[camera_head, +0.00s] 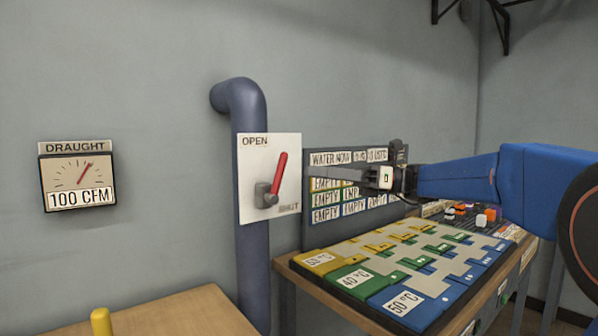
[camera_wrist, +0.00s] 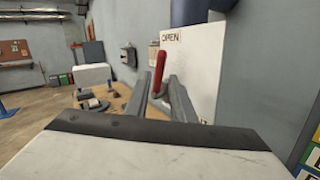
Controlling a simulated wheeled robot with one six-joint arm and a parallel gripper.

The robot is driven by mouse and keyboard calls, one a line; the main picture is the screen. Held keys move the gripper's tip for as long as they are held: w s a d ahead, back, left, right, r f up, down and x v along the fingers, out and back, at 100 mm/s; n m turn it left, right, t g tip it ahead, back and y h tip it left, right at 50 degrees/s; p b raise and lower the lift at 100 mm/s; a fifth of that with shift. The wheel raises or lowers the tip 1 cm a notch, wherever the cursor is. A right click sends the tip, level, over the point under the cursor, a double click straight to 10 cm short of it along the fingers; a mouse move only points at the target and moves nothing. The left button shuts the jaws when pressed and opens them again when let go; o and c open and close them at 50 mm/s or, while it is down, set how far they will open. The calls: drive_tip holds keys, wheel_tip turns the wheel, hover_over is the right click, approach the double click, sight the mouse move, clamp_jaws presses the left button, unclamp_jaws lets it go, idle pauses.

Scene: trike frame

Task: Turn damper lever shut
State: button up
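The damper lever (camera_head: 280,172) is red and stands nearly upright, leaning slightly right, on a grey hub (camera_head: 264,195). Its white plate (camera_head: 250,165) reads OPEN at the top left and SHUT at the bottom right. The lever points up, away from SHUT. My gripper (camera_head: 318,174) is to the right of the plate, its fingers pointing left towards the lever. In the wrist view, the two grey fingers are apart, and the red lever (camera_wrist: 158,68) shows between and beyond their tips. No contact with the lever is visible.
A blue pipe (camera_head: 255,270) runs behind the plate. A draught gauge (camera_head: 77,178) on the wall reads 100 CFM. A label board (camera_head: 375,215) stands close behind my gripper. Below is a table with coloured tiles (camera_head: 405,300). A wooden table (camera_head: 170,315) is at the lower left.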

drive_tip(key=shift+d+f, duration=0.15)
drive_tip(key=shift+d, duration=1)
drive_tip(key=shift+d+f, duration=0.15)
drive_tip(key=shift+d, duration=0.95)
